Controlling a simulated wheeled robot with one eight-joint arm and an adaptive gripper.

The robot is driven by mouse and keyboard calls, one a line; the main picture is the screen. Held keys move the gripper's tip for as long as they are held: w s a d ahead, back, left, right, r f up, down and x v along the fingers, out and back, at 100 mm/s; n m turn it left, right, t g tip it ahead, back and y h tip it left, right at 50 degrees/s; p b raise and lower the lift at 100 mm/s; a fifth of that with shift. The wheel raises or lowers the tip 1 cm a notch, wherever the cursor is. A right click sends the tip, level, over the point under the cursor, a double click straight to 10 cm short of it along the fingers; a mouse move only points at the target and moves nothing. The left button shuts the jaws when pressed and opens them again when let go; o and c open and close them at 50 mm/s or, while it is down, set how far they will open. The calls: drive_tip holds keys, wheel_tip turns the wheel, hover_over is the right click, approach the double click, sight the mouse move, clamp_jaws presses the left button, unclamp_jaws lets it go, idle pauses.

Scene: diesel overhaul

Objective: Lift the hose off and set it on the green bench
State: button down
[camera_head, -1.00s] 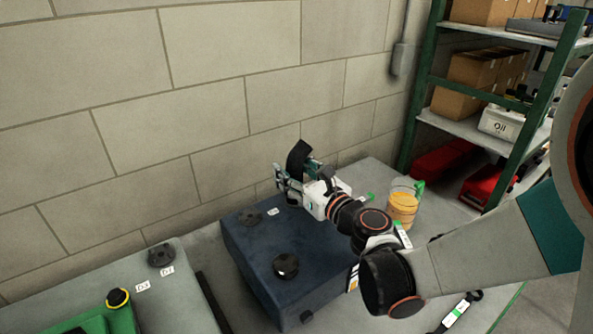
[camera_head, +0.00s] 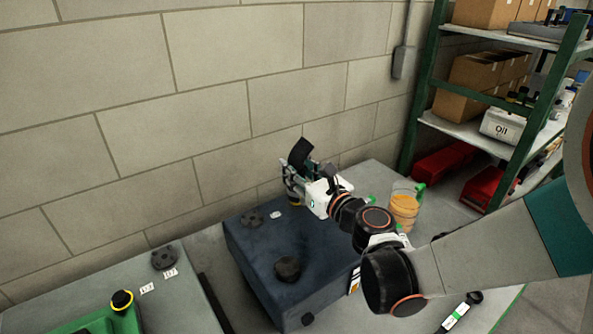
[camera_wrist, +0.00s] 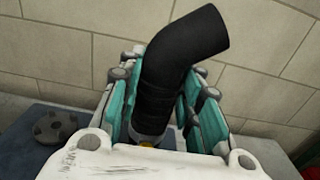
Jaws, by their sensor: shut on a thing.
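The hose (camera_head: 301,152) is a short black bent tube. My gripper (camera_head: 304,180) is shut on it above the far end of the dark blue block (camera_head: 262,260). In the wrist view the hose (camera_wrist: 170,85) stands up between the teal finger pads of my gripper (camera_wrist: 160,115), its bent upper end leaning right. A metal band shows at its lower end; whether that end touches anything below is hidden. The green bench is not clearly identifiable; a grey-topped bench (camera_head: 195,315) with a green item on it lies at lower left.
A black round cap (camera_head: 288,268) and a black flange (camera_head: 251,218) sit on the block. A beaker of orange liquid (camera_head: 404,207) stands right of my gripper. The block wall (camera_head: 200,100) is close behind. A green-framed shelf (camera_head: 425,90) stands at right.

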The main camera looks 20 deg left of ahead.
wheel_tip(320, 180, up, 24)
drive_tip(key=p, duration=1.5)
drive_tip(key=shift+s+f+p, duration=0.15)
drive_tip(key=shift+f+p, duration=0.1)
drive_tip(key=shift+p, duration=0.15)
drive_tip(key=shift+a+f, duration=0.1)
drive_tip(key=shift+f, duration=0.05)
drive_tip(key=w+d+f+m+t+h+b, duration=0.25)
drive_tip(key=w+d+f+b, duration=0.3)
drive_tip(key=d+f, duration=0.35)
drive_tip(key=w+d+f+m+t+h+b, duration=0.2)
drive_tip(key=w+d+f+m+h+b, duration=0.15)
drive_tip(key=w+d+f+b, duration=0.35)
drive_tip(key=d+f+m+t+h+b, duration=0.1)
drive_tip(key=d+f+h, duration=0.3)
drive_tip(key=d, duration=0.6)
drive_tip(key=w+d+f+m+t+h+b, duration=0.1)
drive_tip(key=d+f+m+h+b, duration=0.2)
drive_tip(key=d+f, duration=0.6)
drive_tip(key=shift+d+h+b, duration=0.4)
drive_tip(key=shift+d+b, duration=0.3)
drive_tip(key=shift+d, duration=0.35)
drive_tip(key=shift+w+f, duration=0.1)
drive_tip(key=shift+f, duration=0.05)
